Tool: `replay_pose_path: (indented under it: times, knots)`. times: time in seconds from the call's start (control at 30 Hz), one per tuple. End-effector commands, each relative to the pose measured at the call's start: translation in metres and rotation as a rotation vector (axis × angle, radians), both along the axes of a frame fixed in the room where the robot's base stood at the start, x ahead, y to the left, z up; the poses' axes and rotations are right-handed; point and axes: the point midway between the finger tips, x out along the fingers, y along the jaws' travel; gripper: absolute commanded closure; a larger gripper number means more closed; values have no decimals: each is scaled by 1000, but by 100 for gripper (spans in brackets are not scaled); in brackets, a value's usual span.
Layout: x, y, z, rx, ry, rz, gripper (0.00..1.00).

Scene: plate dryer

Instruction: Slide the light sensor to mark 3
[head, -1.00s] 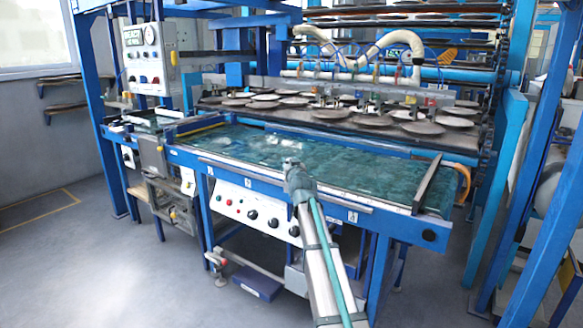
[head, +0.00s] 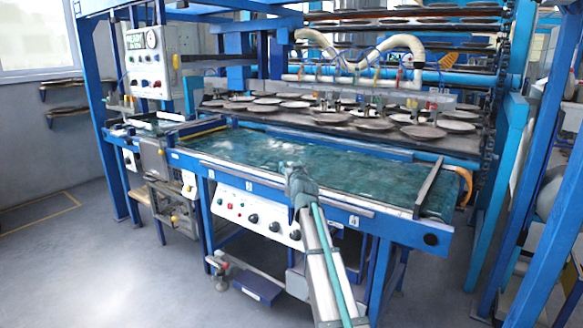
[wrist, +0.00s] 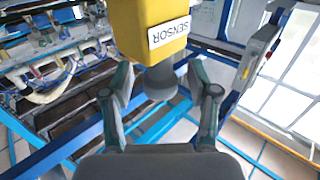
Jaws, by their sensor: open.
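The yellow light sensor (wrist: 155,22) has a white label reading SENSOR and fills the top middle of the wrist view. A grey round knob (wrist: 160,82) sticks out below it. My gripper (wrist: 158,88) is open, with one finger on each side of the knob and gaps visible on both sides. In the head view my gripper (head: 297,178) is at the front rail (head: 275,192) of the machine, and the sensor is hidden there. Small white mark labels sit along this rail; one (head: 354,221) seems to read 4. I cannot make out mark 3.
The green conveyor belt (head: 290,155) lies behind the rail. A white panel with knobs (head: 243,214) is below it. A dark bar (head: 428,186) stands at the belt's right end. Several round plates (head: 372,124) lie behind. The floor at left (head: 90,260) is clear.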

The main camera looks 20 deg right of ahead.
Motion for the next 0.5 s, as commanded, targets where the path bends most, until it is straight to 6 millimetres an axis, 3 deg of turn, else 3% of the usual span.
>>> replay_pose_path:
  times: [0.27,0.5]
  knots:
    - [-36,6,-1,0,0,-1,40]
    - [-83,13,0,0,-1,-1,40]
